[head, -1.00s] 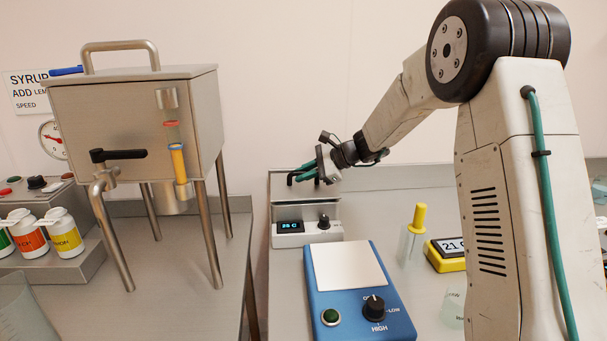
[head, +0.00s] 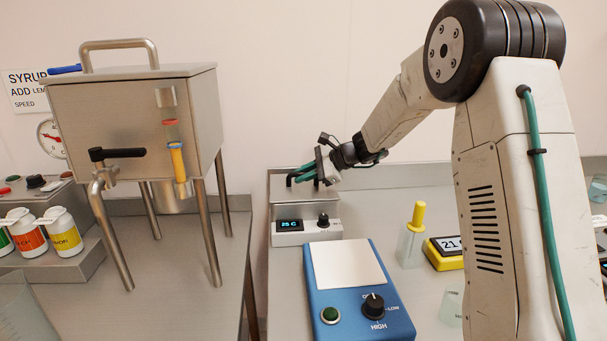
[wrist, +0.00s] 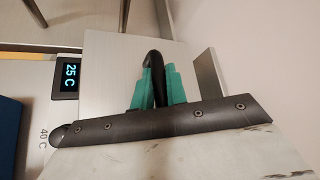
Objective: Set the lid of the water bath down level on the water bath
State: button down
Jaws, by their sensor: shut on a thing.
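The water bath (head: 307,232) is a pale box with a lit display reading 25 C and a black knob on its front. Its lid (head: 300,194) is a flat grey metal plate with a black handle. In the head view the lid looks about level at the top of the bath; any small gap beneath it cannot be made out. The lid also shows in the wrist view (wrist: 110,65), beside the display. My gripper (wrist: 158,85) has its green fingers shut on the black handle. It also shows above the lid in the head view (head: 305,174).
A blue device (head: 362,290) with a white plate stands just in front of the bath. A steel hopper (head: 135,120) on legs is at left. A yellow-topped container (head: 412,240) and a yellow meter (head: 445,252) stand at right. The back wall is close behind the bath.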

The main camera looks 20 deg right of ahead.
aim_at(326, 189)
jog(key=c, duration=1.3)
grip_release()
jog(key=v, duration=0.8)
